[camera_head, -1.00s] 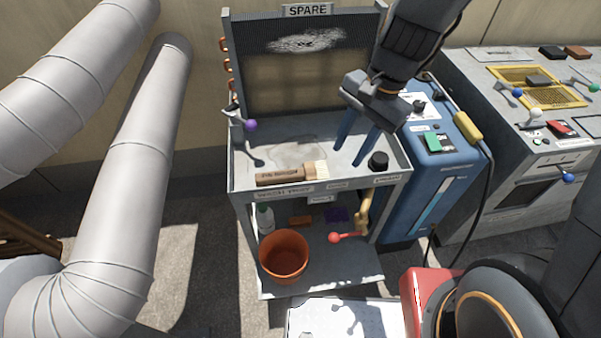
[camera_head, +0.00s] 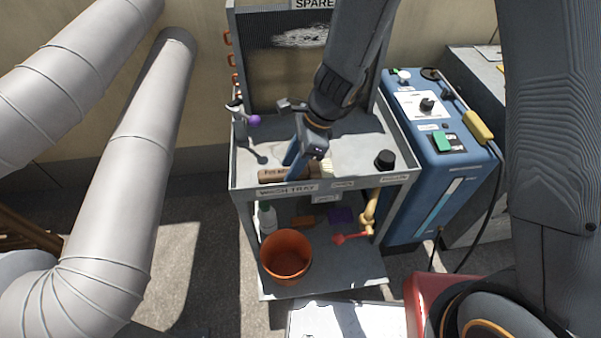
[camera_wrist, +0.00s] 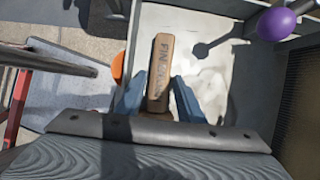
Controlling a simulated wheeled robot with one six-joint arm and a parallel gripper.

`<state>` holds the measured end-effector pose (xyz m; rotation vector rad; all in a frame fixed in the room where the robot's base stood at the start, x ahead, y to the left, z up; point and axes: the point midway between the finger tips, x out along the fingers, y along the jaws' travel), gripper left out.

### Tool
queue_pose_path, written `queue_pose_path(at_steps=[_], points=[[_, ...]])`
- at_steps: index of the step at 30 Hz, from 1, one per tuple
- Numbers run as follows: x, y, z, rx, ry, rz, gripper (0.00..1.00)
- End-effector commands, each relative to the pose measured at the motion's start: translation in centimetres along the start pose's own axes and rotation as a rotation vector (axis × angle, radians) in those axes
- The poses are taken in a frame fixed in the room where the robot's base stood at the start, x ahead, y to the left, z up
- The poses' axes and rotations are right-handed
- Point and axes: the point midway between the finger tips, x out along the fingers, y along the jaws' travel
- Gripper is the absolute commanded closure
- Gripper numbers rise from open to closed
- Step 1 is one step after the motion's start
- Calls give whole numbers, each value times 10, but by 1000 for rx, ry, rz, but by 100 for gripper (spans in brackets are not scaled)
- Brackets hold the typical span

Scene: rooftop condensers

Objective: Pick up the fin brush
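The fin brush lies in the grey wash tray on the cart's top, near its front edge. Its brown wooden handle (camera_head: 273,176) shows in the head view, and pale bristles (camera_head: 327,169) show to the right of my fingers. My gripper (camera_head: 296,160) is over the brush's middle, its blue fingers pointing down. In the wrist view the lettered handle (camera_wrist: 159,75) lies between the two spread fingers (camera_wrist: 157,97), with a gap visible on either side. The gripper is open around or just above the brush; the exact height is hard to tell.
The wash tray's front rim (camera_head: 330,185) is close below my fingers. A purple-knobbed valve (camera_head: 253,119) stands at the tray's left, a black knob (camera_head: 385,159) at its right. A blue machine (camera_head: 445,150) stands right of the cart. An orange bucket (camera_head: 286,256) sits below.

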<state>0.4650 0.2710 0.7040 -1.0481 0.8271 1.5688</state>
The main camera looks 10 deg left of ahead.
Motion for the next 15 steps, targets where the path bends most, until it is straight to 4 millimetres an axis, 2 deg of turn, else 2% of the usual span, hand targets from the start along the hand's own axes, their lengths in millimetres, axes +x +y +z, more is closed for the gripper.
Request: queue_pose_path(at_steps=[3,10,15], points=[[8,0,0,0,0,1,66],[8,0,0,-1,0,0,67],[7,0,0,-1,0,0,96]])
